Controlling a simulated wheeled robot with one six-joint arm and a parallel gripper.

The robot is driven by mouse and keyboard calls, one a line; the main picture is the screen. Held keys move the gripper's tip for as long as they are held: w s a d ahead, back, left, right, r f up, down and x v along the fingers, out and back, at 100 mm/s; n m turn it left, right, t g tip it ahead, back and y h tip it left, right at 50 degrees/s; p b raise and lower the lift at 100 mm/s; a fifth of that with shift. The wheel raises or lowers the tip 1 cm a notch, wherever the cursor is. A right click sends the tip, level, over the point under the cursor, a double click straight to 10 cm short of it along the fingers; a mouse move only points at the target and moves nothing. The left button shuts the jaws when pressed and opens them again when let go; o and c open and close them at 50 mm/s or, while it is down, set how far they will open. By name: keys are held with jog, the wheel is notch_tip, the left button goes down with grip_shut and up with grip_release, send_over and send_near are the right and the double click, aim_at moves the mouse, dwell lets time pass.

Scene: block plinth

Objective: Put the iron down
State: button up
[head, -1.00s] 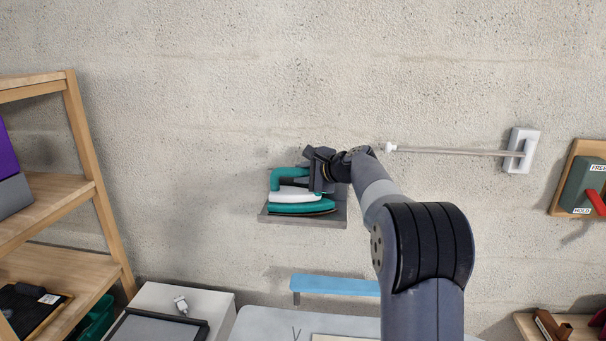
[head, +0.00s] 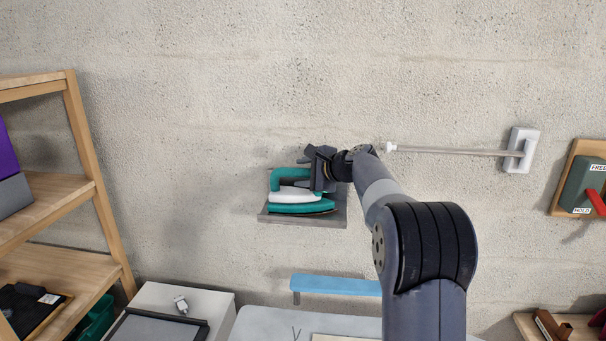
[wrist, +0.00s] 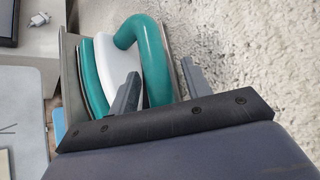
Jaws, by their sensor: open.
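The iron (head: 296,200), teal and white with a curved teal handle, rests on a small grey wall shelf (head: 331,222). It also shows in the wrist view (wrist: 120,62), where its handle (wrist: 155,60) passes between the two fingers. My gripper (head: 308,172) is at the iron's right end, by the handle. In the wrist view my gripper (wrist: 160,85) is open, with one finger on each side of the handle. The right finger stands clear of the handle; the left finger looks close to it, and I cannot tell if it touches.
A pale rod on a white wall mount (head: 520,150) sticks out to the right of my gripper. A blue ledge (head: 335,286) is below the shelf. A wooden rack (head: 85,150) stands at left. The wall above is bare.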

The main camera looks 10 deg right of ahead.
jog(key=b+v, duration=0.2)
jog(key=v, duration=0.9)
jog(key=shift+s+b, duration=0.3)
jog(key=shift+b, duration=0.05)
jog(key=shift+d+r, duration=0.1)
jog(key=shift+r, duration=0.05)
jog(key=p+x, duration=0.3)
jog(key=x, duration=0.8)
jog(key=shift+w, duration=0.15)
jog(key=shift+w+a+f, duration=0.2)
jog(key=shift+w+f, duration=0.1)
jog(key=shift+f, duration=0.15)
jog(key=shift+r, duration=0.2)
